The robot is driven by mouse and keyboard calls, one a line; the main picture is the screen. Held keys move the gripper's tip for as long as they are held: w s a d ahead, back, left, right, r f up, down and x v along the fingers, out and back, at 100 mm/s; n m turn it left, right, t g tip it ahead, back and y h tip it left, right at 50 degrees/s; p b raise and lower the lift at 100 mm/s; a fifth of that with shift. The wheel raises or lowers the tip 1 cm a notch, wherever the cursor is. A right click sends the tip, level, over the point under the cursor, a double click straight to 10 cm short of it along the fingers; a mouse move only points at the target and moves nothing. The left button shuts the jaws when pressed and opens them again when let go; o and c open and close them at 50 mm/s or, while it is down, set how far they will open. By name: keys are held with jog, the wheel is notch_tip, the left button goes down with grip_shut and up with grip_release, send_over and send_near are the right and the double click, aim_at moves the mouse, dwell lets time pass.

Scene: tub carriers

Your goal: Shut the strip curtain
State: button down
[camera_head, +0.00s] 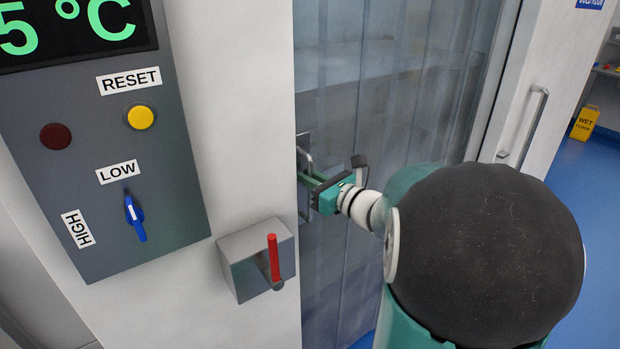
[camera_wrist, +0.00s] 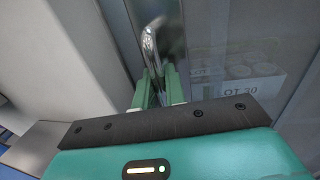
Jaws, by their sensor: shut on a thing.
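The strip curtain (camera_head: 385,95) is a translucent grey sheet hanging across the doorway. Its metal handle (camera_head: 304,150) is at the curtain's left side, close to the white left jamb. My gripper (camera_head: 308,180) is shut on this handle, with my arm reaching in from the right. In the wrist view, the green fingers of my gripper (camera_wrist: 160,88) close around the shiny upright handle (camera_wrist: 150,45). I cannot tell whether any gap remains at the left jamb, as my gripper and the handle cover part of it.
Left of the doorway is a grey control panel (camera_head: 95,130) and a box with a red lever (camera_head: 273,258). A white door with a bar handle (camera_head: 525,125) stands at the right. A yellow wet-floor sign (camera_head: 585,123) is on the blue floor beyond.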

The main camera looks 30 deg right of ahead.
jog(key=shift+a, duration=0.3)
jog(key=c, duration=1.6)
grip_release()
jog(key=shift+a, duration=0.15)
jog(key=shift+o, duration=0.2)
jog(key=v, duration=1.4)
jog(key=shift+d, duration=0.3)
jog(key=shift+w, duration=0.1)
